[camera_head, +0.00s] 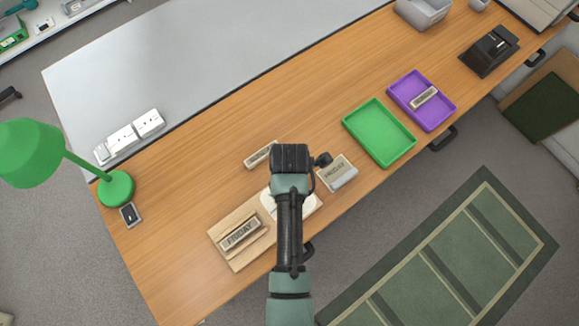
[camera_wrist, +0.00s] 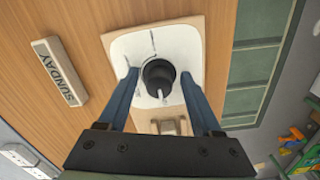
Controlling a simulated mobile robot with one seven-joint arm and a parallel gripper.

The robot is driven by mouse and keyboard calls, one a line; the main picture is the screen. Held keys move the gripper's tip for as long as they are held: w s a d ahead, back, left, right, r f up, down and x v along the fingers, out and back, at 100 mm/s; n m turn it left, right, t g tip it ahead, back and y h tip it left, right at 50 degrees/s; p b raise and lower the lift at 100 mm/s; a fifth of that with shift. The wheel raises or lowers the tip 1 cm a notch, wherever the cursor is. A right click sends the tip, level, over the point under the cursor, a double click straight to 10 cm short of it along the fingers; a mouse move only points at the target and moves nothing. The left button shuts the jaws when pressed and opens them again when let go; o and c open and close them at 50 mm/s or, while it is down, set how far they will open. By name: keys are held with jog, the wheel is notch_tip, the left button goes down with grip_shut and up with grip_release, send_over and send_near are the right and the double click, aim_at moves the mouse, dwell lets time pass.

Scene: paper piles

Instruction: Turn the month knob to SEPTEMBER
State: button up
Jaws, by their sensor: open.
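The month knob (camera_wrist: 158,74) is black and round, with a white mark on its lower side in the wrist view. It sits on a white dial plate (camera_wrist: 190,45) whose markings are too blurred to read. My gripper (camera_wrist: 158,77) is open, with one blue finger on each side of the knob; I cannot tell whether they touch it. In the head view the plate (camera_head: 268,203) shows beside my arm, on a wooden board (camera_head: 222,228), and my arm hides the knob.
A block reading FRIDAY (camera_head: 240,233) stands on the board. A SUNDAY block (camera_wrist: 60,71) lies beside it on the desk. Another lettered block (camera_head: 336,172) is to the right. Green (camera_head: 379,132) and purple (camera_head: 398,92) trays stand farther right. A green lamp (camera_head: 115,188) is at left.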

jog(key=shift+c, duration=0.2)
grip_shut()
